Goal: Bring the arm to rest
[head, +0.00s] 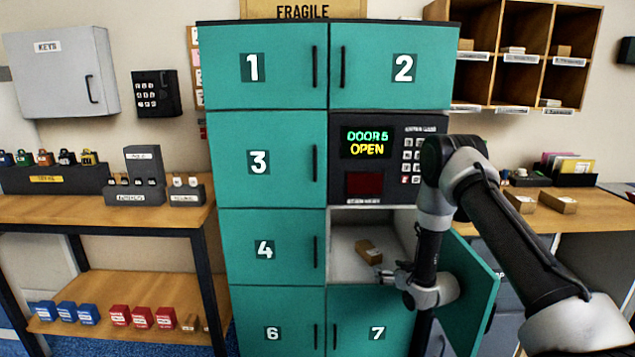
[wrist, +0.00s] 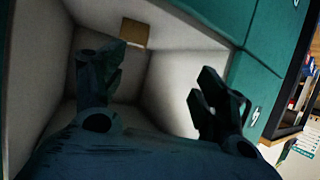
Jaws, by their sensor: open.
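My gripper (head: 378,273) is at the mouth of the open compartment of the teal locker, below the display. It also shows in the wrist view (wrist: 155,95), with its two fingers apart and nothing between them. A small brown carton (head: 368,252) lies on the floor of that compartment (head: 345,268), just beyond the fingers. The carton also shows in the wrist view (wrist: 134,33), apart from the fingers. The locker display (head: 367,142) reads "DOOR 5 OPEN". The open teal door (head: 478,290) stands to the right of my arm.
Doors 1, 2, 3, 4, 6 and 7 of the locker (head: 262,165) look shut. A wooden bench (head: 165,213) stands at the left and another wooden counter (head: 560,222) at the right. The open door and compartment walls are close around my forearm and gripper.

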